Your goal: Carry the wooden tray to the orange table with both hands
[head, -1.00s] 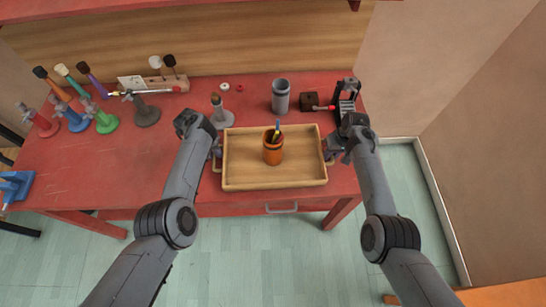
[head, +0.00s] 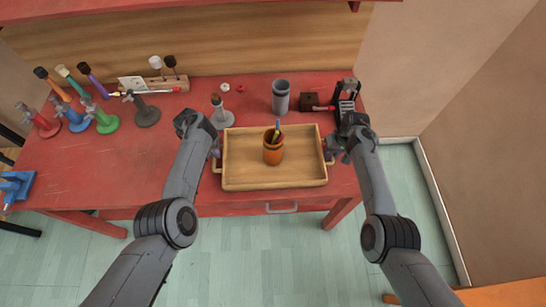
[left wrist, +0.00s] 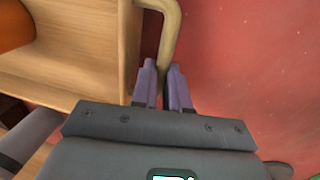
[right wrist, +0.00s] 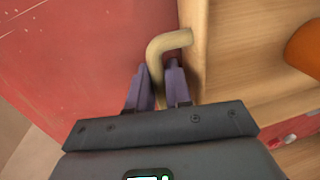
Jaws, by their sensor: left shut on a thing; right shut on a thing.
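The wooden tray (head: 240,178) is on the red table near its front edge in the head view, with an orange cup (head: 273,154) holding pens standing in it. My left gripper (head: 215,155) is at the tray's left end; in the left wrist view its purple fingers (left wrist: 163,85) are shut on the tray's handle (left wrist: 165,30). My right gripper (head: 330,152) is at the right end; in the right wrist view its fingers (right wrist: 158,85) are shut on the other handle (right wrist: 165,42). I cannot tell whether the tray touches the table. The orange table (head: 505,294) shows at the lower right corner.
The red table (head: 120,175) carries several colored stands at left, a grey cylinder (head: 281,97) and a grey stand (head: 221,116) behind the tray, and a dark box (head: 309,101) at the back right. Open floor (head: 290,255) lies in front. A wall stands at right.

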